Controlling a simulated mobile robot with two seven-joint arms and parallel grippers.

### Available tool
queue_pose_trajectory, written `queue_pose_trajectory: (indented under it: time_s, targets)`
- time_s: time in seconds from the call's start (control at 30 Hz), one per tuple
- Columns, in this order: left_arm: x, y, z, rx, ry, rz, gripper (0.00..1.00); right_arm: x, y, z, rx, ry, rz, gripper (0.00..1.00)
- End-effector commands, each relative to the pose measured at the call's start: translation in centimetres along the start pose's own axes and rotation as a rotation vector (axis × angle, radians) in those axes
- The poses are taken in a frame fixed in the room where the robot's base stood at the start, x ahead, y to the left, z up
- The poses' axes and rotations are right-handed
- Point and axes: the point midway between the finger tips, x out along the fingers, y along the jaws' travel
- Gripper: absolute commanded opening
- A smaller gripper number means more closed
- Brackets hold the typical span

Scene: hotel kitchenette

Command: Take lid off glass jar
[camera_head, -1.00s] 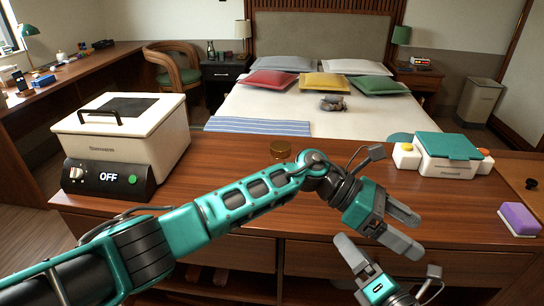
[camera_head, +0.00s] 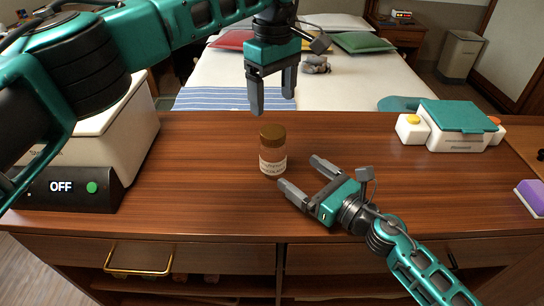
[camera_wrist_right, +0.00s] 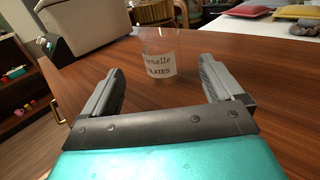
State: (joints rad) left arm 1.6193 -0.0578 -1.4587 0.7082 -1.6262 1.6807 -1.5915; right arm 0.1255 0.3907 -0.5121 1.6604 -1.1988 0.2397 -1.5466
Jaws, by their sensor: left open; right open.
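A white cooker-like box (camera_head: 110,140) with a dark panel reading OFF stands at the left, partly hidden by my left arm. A white device with a teal lid (camera_head: 455,115) and a purple block (camera_head: 531,197) are at the right. The counter between jar and device is clear.

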Motion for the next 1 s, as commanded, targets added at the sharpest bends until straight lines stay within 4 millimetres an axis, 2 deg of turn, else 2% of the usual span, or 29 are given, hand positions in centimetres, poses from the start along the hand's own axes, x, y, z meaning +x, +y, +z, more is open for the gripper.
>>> queue_pose_trajectory:
  time_s: [0.1, 0.3, 0.5, 0.7, 0.97, 1.0]
  targets:
    - [0.0, 0.0, 0.0, 0.000, -0.002, 0.001, 0.78, 2.6, 0.0, 0.2, 0.003, -0.004, 0.001, 0.93]
    - [0.0, 0.0, 0.1, -0.001, -0.003, 0.002, 0.78, 6.4, 0.0, 0.1, 0.005, -0.004, -0.001, 0.93]
    - [0.0, 0.0, 0.1, -0.001, -0.004, 0.002, 0.78, 9.0, 0.0, 0.1, 0.005, -0.003, -0.002, 0.93]
    - [0.1, 0.0, 0.1, -0.001, -0.004, 0.002, 0.78, 10.0, 0.0, 0.0, 0.005, -0.001, 0.000, 0.93]
    - [0.1, 0.0, 0.1, -0.001, -0.004, 0.002, 0.78, 10.1, 0.0, 0.0, 0.004, -0.002, 0.000, 0.93]
    - [0.1, 0.0, 0.1, -0.001, -0.004, 0.002, 0.78, 10.1, 0.0, 0.0, 0.005, -0.002, 0.000, 0.91]
